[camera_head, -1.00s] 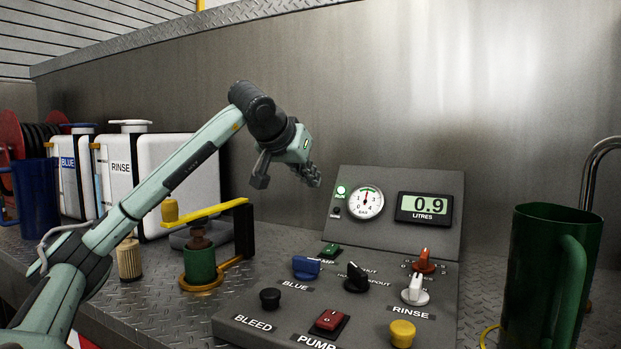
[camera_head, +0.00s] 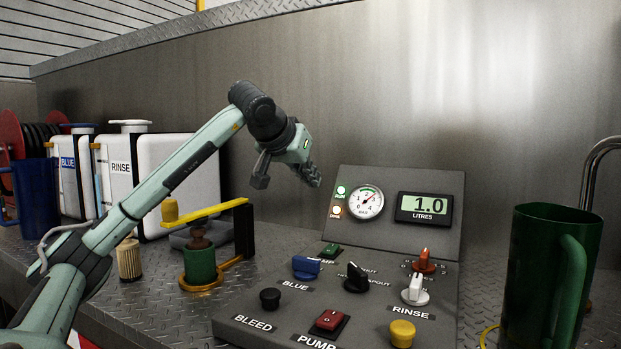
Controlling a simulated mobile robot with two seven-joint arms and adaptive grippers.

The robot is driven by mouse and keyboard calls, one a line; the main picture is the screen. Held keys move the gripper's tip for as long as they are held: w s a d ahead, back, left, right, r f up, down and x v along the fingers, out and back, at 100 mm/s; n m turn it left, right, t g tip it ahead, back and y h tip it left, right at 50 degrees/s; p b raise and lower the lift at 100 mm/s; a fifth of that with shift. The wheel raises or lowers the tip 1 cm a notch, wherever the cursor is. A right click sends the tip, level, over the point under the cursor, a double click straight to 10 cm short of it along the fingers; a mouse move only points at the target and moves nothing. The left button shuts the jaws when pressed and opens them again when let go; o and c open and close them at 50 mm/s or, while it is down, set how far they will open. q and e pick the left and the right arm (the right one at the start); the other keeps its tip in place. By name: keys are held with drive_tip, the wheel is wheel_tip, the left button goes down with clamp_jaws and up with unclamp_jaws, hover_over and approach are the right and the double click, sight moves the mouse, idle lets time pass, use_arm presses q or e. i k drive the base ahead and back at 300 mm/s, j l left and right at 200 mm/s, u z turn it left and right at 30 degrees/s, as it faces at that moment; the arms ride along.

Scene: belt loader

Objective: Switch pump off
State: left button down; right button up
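The control panel (camera_head: 280,325) lies on the bench. Its red button (camera_head: 330,321) sits above a PUMP label at the front, and a green button (camera_head: 331,251) sits farther back by another, partly hidden label ending in "MP". The upright panel carries a round gauge (camera_head: 366,202), a litres display (camera_head: 424,207) reading 1.0, a lit green lamp (camera_head: 341,190) and a lit orange lamp (camera_head: 336,211). My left gripper (camera_head: 287,180) is open and empty, in the air behind and left of the panel, touching nothing. My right gripper is not in view.
Beside the red button are a black BLEED knob (camera_head: 270,299) and a yellow knob (camera_head: 402,333). Blue (camera_head: 306,267), black (camera_head: 356,278), white (camera_head: 415,290) and orange (camera_head: 424,261) selectors stand behind. A green jug (camera_head: 535,275) stands right, a yellow-handled filter device (camera_head: 200,265) left.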

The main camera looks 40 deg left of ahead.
sight(329, 321)
drive_tip(key=k+l, duration=0.25)
drive_tip(key=k, duration=0.2)
drive_tip(key=k+l, duration=0.2)
drive_tip(key=k, duration=0.3)
drive_tip(key=k+l, duration=0.25)
drive_tip(key=k, duration=0.2)
